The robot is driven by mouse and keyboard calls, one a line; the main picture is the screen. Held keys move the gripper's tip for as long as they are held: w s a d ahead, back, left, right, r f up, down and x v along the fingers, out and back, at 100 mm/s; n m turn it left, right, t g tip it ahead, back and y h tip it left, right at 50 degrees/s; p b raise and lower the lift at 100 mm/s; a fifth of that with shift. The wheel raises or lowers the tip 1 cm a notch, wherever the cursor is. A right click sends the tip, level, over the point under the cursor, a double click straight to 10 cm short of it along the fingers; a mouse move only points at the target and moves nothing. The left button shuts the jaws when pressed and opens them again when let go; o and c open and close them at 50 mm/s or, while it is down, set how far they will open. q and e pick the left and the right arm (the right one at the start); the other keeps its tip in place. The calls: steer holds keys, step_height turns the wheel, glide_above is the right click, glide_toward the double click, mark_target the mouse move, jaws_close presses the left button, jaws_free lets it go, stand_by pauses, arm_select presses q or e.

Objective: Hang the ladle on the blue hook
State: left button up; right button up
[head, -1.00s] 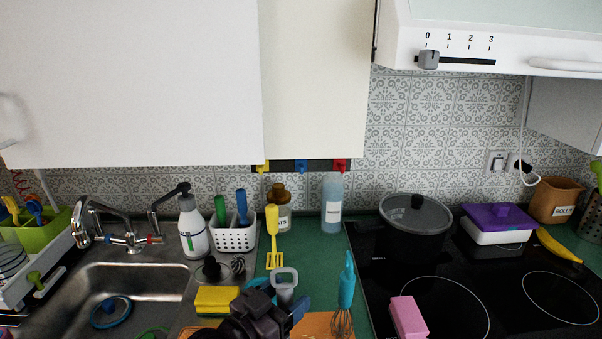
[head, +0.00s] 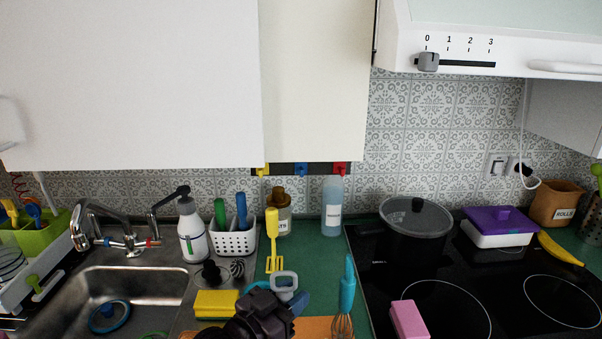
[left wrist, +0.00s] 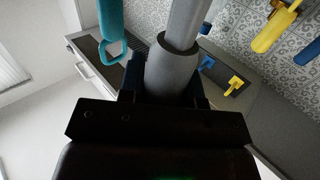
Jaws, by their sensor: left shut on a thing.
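My left gripper (head: 279,300) is at the bottom centre of the head view, low over the counter. It is shut on a grey handle with a loop at its end, which I take for the ladle (head: 284,281). The ladle's grey handle (left wrist: 172,72) also fills the middle of the left wrist view, between the fingers. The ladle's bowl is hidden. The blue hook (head: 301,168) is the middle one on a dark rail under the wall cupboard, above and beyond the gripper. It also shows in the left wrist view (left wrist: 206,62). My right gripper is not in view.
Yellow (head: 262,169) and red (head: 340,168) hooks flank the blue one. A yellow masher (head: 272,235) and a turquoise whisk (head: 347,288) are near the gripper. The pot (head: 414,232) is right, the sink (head: 100,285) left.

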arm_select(q)
jaws_close()
steer(key=shift+r, duration=0.2)
steer(key=shift+r+p, duration=0.6)
steer(key=shift+p, duration=0.15)
steer(key=shift+r+p, duration=0.5)
steer(key=shift+r, duration=0.05)
step_height(320, 180, up, 2)
steer(key=shift+r+p, duration=0.15)
steer(key=shift+p, duration=1.05)
steer(key=shift+a, duration=0.1)
